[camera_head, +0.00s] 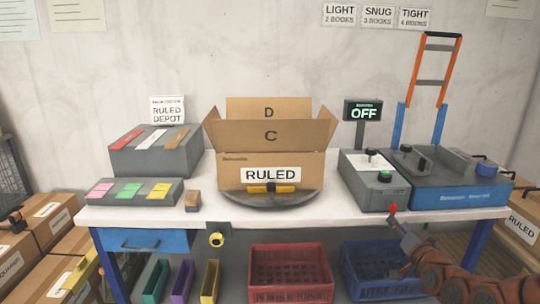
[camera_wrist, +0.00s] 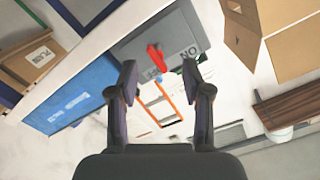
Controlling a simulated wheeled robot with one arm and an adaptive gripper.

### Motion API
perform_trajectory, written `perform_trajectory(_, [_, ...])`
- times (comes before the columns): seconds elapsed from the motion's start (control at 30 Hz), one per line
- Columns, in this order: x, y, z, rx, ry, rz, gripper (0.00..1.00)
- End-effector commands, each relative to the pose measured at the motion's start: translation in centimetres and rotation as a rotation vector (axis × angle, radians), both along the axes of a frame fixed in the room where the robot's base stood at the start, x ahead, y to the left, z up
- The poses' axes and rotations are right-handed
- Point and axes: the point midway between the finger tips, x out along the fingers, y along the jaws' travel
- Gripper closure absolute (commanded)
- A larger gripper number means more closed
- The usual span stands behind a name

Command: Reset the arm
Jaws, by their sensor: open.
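My gripper (camera_wrist: 160,72) is open, its two dark fingers apart with nothing held between them. In the head view my gripper (camera_head: 405,236) is at the lower right, in front of the table's front edge, at the end of my reddish-brown arm. In the wrist view a red lever (camera_wrist: 155,57) on a grey box (camera_wrist: 178,30) marked ON and OFF shows beyond and between the fingertips. The lever looks apart from the fingers. In the head view the red lever (camera_head: 393,208) shows just above my gripper.
An open cardboard box (camera_head: 240,158) labelled RULED stands mid-table on a round grey turntable (camera_head: 235,199). A grey control box (camera_head: 364,192), an OFF display (camera_head: 363,112) and a blue machine (camera_head: 455,198) stand right. A red crate (camera_head: 290,252) and a blue crate (camera_head: 362,290) sit below.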

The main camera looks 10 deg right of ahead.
Motion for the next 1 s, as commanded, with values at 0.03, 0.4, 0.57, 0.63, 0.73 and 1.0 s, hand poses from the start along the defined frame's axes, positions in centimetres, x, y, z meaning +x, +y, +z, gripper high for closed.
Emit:
perform_trajectory(0.03, [0.2,1.2,-0.2,-0.015,0.035,0.021,0.51])
perform_trajectory(0.4, [-3.4,11.6,-5.9,-0.177,0.556,0.212,0.51])
perform_trajectory(0.57, [-7.7,14.8,-7.5,-0.245,0.783,0.274,0.51])
perform_trajectory(0.63, [-10.0,16.1,-7.9,-0.27,0.877,0.297,0.51])
perform_trajectory(0.73, [-13.6,17.6,-8.1,-0.302,1.009,0.328,0.51])
perform_trajectory(1.0, [-24.5,21.3,-7.1,-0.353,1.338,0.401,0.51])
